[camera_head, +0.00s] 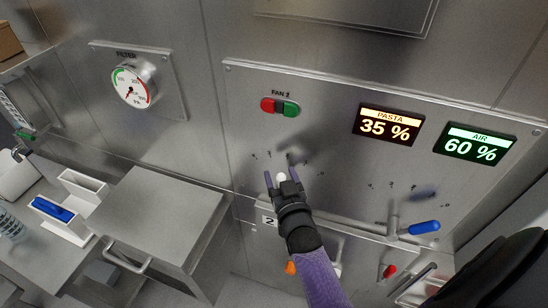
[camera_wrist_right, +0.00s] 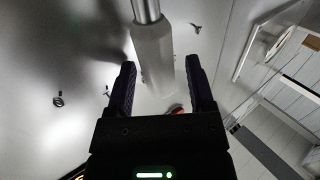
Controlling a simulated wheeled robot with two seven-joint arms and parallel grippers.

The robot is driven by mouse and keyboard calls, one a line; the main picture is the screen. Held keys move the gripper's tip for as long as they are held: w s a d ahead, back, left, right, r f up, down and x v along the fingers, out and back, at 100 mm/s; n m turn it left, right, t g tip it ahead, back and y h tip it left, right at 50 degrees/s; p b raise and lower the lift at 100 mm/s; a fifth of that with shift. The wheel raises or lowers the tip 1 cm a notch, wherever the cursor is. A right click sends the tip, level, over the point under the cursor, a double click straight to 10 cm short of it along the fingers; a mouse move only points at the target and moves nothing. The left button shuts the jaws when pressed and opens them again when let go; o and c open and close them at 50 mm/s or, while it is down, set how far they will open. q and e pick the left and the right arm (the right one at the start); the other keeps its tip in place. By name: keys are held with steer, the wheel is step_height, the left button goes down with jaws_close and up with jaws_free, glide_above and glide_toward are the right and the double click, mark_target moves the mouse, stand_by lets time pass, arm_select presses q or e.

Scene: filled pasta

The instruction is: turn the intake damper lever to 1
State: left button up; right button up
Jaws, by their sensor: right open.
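A lever with a pale grey-white grip (camera_head: 282,176) stands on the steel panel below the FAN 2 buttons; small marks around it are too small to read. My right gripper (camera_head: 281,182) is at this lever, with a finger on either side of the grip. In the right wrist view the pale cylindrical grip (camera_wrist_right: 152,58) on its metal rod lies between the open fingers (camera_wrist_right: 161,72), with gaps showing at both sides. A second lever with a blue grip (camera_head: 425,228) is to the right, pointing right. I cannot read which lever is the intake damper's. My left gripper is out of view.
The panel carries red and green FAN 2 buttons (camera_head: 280,107), a PASTA 35 % display (camera_head: 388,125) and an AIR 60 % display (camera_head: 474,146). A FILTER gauge (camera_head: 134,86) is at left. A steel cabinet (camera_head: 160,215) and white bins (camera_head: 82,190) stand lower left.

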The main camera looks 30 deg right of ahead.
steer(key=shift+w+d, duration=0.1)
steer(key=shift+w, duration=0.1)
steer(key=shift+s+a+r, duration=0.15)
steer(key=shift+s+a, duration=0.05)
steer(key=shift+s, duration=0.2)
steer(key=shift+c, duration=1.5)
steer(key=shift+w, duration=0.1)
jaws_close()
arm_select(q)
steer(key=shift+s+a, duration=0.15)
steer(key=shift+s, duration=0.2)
